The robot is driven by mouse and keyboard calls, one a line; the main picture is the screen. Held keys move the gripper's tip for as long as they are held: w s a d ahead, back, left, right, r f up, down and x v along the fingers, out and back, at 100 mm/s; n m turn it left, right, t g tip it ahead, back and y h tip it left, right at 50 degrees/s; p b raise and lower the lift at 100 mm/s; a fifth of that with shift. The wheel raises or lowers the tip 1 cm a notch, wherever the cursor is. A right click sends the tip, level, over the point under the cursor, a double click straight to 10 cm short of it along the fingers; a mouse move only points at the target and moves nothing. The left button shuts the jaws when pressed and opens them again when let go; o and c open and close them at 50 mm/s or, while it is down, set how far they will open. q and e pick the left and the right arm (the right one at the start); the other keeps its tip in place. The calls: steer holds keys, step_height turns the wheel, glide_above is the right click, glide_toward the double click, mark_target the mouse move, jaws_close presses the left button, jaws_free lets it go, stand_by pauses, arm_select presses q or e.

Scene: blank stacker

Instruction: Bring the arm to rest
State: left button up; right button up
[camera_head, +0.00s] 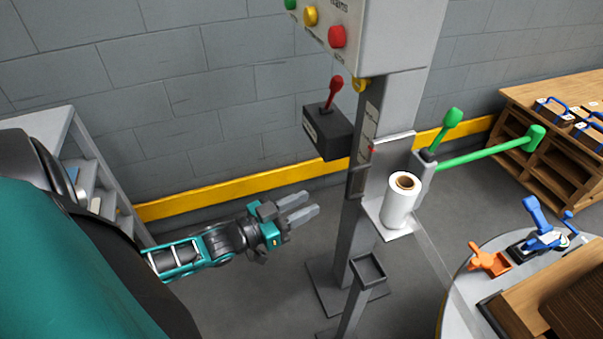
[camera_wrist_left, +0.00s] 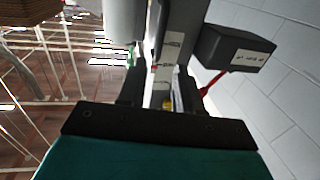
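My left arm reaches in from the left in the head view, its left gripper (camera_head: 304,208) empty in the air left of the grey machine post (camera_head: 354,225). Its two grey fingers are a little apart. In the left wrist view, the dark fingers of the left gripper (camera_wrist_left: 158,92) stand apart, with the post (camera_wrist_left: 180,35) showing beyond and between them. Nothing is held. My right gripper is in neither view.
A black box (camera_head: 330,134) with a red lever (camera_head: 334,90) sticks out from the post above the gripper. A white film roll (camera_head: 401,202) stands right of the post. A grey shelf (camera_head: 95,165) is at left. Open floor lies below the gripper.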

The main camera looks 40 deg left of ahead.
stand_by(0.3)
arm_select(q)
steer(key=s+d+r+g+y+p, duration=0.2)
steer(key=s+d+g+p, duration=0.1)
steer(key=s+d+p, duration=0.1)
steer(key=s+d+r+n+g+y+p, duration=0.1)
steer(key=s+d+r+g+p, duration=0.1)
steer(key=s+d+p, duration=0.3)
steer(key=d+g+p, duration=0.1)
steer(key=d+p, duration=0.1)
steer(key=d, duration=0.1)
steer(key=shift+s+d+y, duration=0.15)
steer(key=shift+y, duration=0.25)
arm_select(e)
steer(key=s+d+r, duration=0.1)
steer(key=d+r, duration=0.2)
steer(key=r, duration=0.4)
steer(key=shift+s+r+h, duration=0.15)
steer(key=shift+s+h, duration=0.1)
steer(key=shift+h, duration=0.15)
arm_select(q)
steer(key=shift+r, duration=0.1)
